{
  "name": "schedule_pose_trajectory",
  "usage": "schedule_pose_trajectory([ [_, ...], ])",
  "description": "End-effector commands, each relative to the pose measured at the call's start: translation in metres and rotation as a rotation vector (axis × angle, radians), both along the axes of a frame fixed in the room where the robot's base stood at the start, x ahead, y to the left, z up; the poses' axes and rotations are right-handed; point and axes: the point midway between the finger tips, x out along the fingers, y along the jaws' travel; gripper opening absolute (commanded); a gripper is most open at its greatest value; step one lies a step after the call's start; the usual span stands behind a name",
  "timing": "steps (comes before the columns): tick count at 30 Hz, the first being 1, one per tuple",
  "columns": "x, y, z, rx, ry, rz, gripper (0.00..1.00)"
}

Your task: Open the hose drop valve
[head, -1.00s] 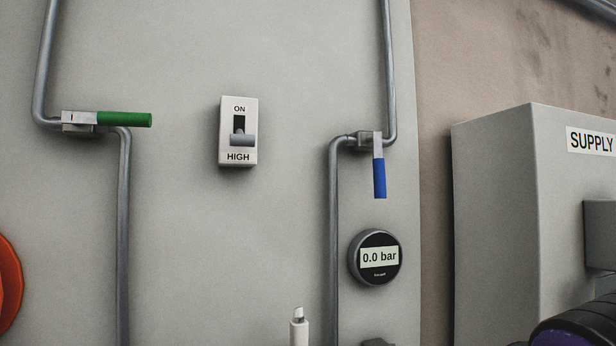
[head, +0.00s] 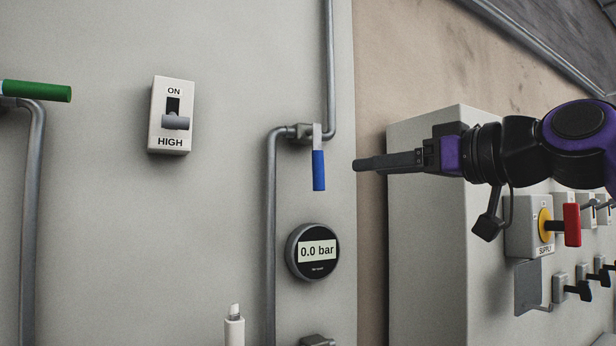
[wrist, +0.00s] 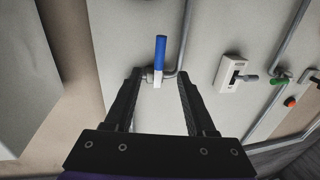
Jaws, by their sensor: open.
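A valve with a blue handle (head: 318,170) sits on a short level stretch of grey pipe on the wall panel. Its handle hangs straight down, crosswise to that stretch. My gripper (head: 357,164) is just right of the blue handle in the head view, pointing left at about its height, apart from it. In the wrist view my gripper (wrist: 159,78) is open and empty, with the blue handle (wrist: 160,52) ahead between its fingertips. A second valve has a green handle (head: 36,91) lying level at the left edge. The pictures carry no label naming either valve.
A white switch box (head: 171,115) marked ON and HIGH is left of the blue valve. A round gauge (head: 313,251) below it reads 0.0 bar. A grey cabinet (head: 425,250) with a red handle (head: 572,225) at SUPPLY stands right, below my arm.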

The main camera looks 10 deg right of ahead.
Motion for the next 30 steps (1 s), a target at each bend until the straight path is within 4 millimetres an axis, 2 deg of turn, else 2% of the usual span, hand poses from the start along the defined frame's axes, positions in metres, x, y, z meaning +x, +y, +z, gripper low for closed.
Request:
schedule_pose_trajectory([
  [18,0.111,0.065,0.001,-0.003,0.002,0.003,0.56],
  [24,0.132,0.076,0.0,-0.002,0.001,0.002,0.56],
  [30,0.139,0.079,0.0,-0.002,0.0,0.0,0.56],
])
